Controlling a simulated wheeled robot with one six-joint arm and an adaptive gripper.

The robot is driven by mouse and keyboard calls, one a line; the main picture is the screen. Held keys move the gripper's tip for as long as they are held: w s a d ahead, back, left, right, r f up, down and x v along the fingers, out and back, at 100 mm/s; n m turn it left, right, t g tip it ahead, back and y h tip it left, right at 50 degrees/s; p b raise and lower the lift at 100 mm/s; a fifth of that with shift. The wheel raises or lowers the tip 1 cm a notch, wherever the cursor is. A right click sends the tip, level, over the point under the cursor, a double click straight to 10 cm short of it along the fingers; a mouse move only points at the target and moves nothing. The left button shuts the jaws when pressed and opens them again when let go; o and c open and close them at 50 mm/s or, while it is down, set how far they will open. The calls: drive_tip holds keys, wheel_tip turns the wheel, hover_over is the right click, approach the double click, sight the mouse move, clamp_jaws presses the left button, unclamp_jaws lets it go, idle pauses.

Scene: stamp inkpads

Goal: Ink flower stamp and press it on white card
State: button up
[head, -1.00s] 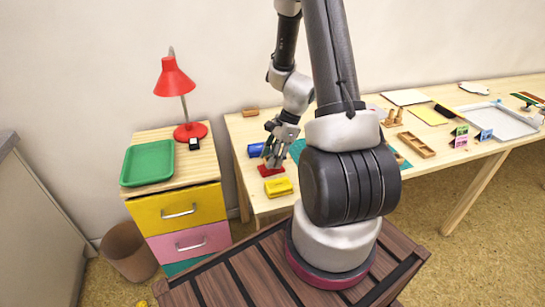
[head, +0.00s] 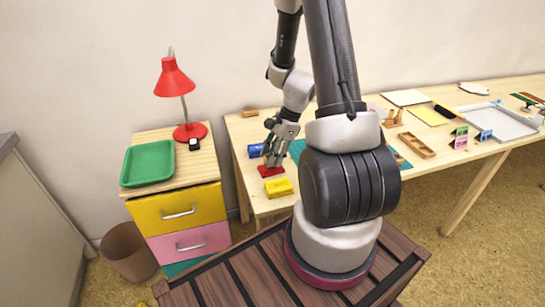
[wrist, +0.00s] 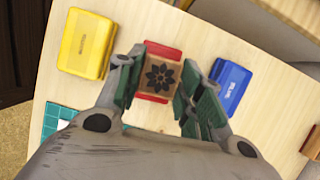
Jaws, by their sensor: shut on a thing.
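The flower stamp, a wooden block (wrist: 159,76) with a dark flower on its top, sits between my gripper's fingers in the wrist view. My gripper (wrist: 160,86) is shut on it; the gripper also shows in the head view (head: 271,160), where its fingers hide the stamp. The red inkpad (head: 271,170) is right below; its red ends (wrist: 163,49) stick out around the stamp. I cannot tell whether the stamp touches the pad. A white piece, perhaps the card (wrist: 63,124), lies on the green mat (wrist: 50,112); in the head view my arm hides most of the mat.
A yellow inkpad (head: 278,187) and a blue inkpad (head: 255,150) flank the red one. A wooden block (head: 250,112) lies at the table's back left. White and yellow sheets (head: 430,116), a wooden tray (head: 416,145) and a grey tray (head: 500,122) lie further right.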

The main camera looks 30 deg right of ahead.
drive_tip(key=shift+r, duration=0.1)
drive_tip(key=shift+r, duration=2.75)
